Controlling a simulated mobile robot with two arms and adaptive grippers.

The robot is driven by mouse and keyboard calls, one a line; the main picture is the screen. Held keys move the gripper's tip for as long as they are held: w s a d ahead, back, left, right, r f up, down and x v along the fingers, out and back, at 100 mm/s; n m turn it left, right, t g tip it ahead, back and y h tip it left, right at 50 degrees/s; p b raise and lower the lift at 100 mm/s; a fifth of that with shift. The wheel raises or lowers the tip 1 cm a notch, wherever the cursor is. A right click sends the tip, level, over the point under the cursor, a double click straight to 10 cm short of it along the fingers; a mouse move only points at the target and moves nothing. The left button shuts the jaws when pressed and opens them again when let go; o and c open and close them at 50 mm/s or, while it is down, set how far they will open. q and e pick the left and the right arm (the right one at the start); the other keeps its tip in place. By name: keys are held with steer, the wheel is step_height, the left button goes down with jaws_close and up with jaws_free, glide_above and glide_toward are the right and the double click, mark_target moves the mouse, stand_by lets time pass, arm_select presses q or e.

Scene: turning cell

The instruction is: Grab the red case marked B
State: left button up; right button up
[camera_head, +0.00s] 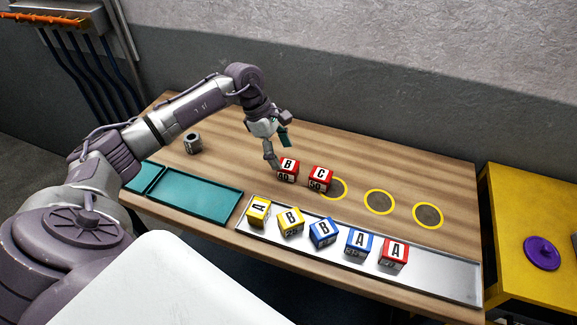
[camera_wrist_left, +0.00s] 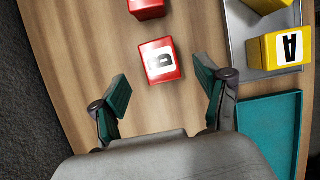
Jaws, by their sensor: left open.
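The red case marked B (camera_head: 289,169) stands on the wooden table, just left of the red case marked C (camera_head: 320,179). My left gripper (camera_head: 276,148) is beside the B case on its far left side, its fingers open and empty. In the left wrist view a red case with a white label (camera_wrist_left: 160,61) lies ahead of and between the two spread fingertips (camera_wrist_left: 161,88), apart from both. Its letter is hard to read there. Another red case (camera_wrist_left: 147,8) is cut off at the top edge. My right gripper is not in view.
A silver tray (camera_head: 452,280) at the table's front holds several yellow, blue and red cases. Teal trays (camera_head: 200,197) lie to its left. A grey nut-like part (camera_head: 193,143) stands at the back left. Yellow-ringed discs (camera_head: 379,201) lie to the right. The table's back is clear.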

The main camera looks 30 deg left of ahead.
mark_target(287, 164)
arm_select(q)
steer(key=shift+w+d+f, duration=0.1)
steer(key=shift+f, duration=0.15)
steer(key=shift+p+x, duration=0.85)
steer(key=shift+p, duration=0.1)
steer(key=shift+p+x, duration=0.4)
steer(key=shift+x, duration=0.8)
steer(key=shift+d+f, duration=0.1)
steer(key=shift+f, duration=0.4)
steer(key=shift+c, duration=0.2)
steer(key=c, duration=1.3)
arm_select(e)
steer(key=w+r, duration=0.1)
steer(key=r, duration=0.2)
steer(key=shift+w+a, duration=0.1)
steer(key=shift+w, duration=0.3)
